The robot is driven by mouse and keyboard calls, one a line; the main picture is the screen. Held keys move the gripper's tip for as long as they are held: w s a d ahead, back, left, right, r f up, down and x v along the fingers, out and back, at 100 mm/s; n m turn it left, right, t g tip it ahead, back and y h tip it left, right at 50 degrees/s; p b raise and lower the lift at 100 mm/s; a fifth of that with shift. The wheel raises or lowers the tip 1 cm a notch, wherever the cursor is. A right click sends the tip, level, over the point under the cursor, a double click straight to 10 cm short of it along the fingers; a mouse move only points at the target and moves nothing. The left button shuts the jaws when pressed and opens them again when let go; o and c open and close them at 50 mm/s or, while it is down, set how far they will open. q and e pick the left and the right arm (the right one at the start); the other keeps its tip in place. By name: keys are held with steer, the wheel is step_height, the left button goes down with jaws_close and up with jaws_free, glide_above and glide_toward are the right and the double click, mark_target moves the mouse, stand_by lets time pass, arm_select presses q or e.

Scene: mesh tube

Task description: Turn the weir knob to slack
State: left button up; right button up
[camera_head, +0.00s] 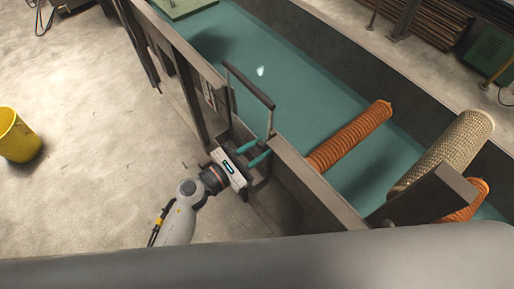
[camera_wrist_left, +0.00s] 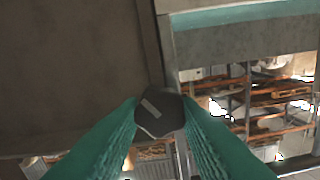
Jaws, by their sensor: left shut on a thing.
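The weir knob (camera_wrist_left: 160,112) is a dark grey, faceted knob with a pale bar mark on its face, slanted down to the right in the left wrist view. My left gripper (camera_wrist_left: 162,118) has its two teal, ribbed fingers on either side of the knob and is shut on it. In the head view my left gripper (camera_head: 264,151) reaches the near wall of the tank beside the weir frame (camera_head: 249,86). The knob cannot be made out there. My right gripper is not in view.
The long tank (camera_head: 270,62) holds teal water. Orange ribbed tubes (camera_head: 350,137) and a beige mesh tube (camera_head: 443,152) lie across it at right. A yellow bucket (camera_head: 17,136) stands on the floor at left. The floor between bucket and tank is clear.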

arm_select(q)
steer(key=shift+n, duration=0.3)
steer(key=shift+n+p, duration=0.35)
steer(key=shift+n, duration=0.85)
steer(key=shift+n+p, duration=0.45)
steer(key=shift+n, duration=1.45)
steer(key=o, duration=1)
